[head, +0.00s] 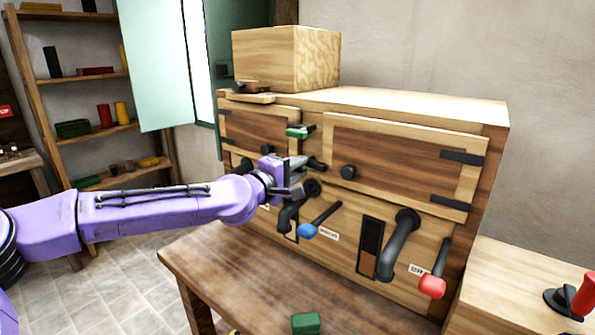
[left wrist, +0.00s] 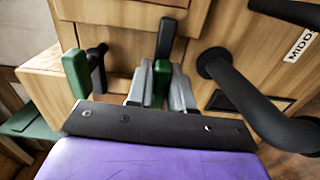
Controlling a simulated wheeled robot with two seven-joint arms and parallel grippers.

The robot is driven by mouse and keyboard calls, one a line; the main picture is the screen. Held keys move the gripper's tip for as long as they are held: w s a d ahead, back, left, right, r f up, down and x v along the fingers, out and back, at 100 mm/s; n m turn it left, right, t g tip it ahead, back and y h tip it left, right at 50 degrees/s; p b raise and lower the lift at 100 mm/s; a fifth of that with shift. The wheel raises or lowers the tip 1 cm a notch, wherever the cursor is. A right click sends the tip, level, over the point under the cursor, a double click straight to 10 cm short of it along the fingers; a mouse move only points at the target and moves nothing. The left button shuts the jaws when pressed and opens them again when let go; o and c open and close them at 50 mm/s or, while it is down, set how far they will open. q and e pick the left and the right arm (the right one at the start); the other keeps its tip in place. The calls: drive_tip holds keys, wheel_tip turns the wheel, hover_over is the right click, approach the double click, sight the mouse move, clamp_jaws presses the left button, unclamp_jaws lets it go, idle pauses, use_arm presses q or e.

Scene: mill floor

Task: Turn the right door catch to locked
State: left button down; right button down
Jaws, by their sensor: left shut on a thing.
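The wooden cabinet has a left door (head: 258,137) and a right door (head: 398,165). Two dark catches with green handles sit between the doors. The upper catch (head: 300,131) points left in the head view and stands free; its green handle also shows in the left wrist view (left wrist: 75,73). My left gripper (head: 304,164) is at the lower catch (head: 317,164). In the left wrist view its fingers are shut on that catch's green handle (left wrist: 161,82), with the black part beyond. I cannot tell which door each catch belongs to. My right gripper is not in view.
Black spouts (head: 397,247) stick out below the doors, close to my gripper. Blue (head: 307,231) and red (head: 432,286) handles stand beside them. A black knob (head: 348,172) is on the right door. A wooden box (head: 285,60) stands on top.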

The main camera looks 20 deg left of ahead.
use_arm(q)
drive_tip(key=shift+n, duration=0.3)
drive_tip(key=shift+f, duration=0.1)
drive_tip(key=c, duration=1.1)
unclamp_jaws()
drive_tip(key=v, duration=1)
drive_tip(key=shift+s, duration=0.3)
drive_tip(key=shift+a, duration=0.15)
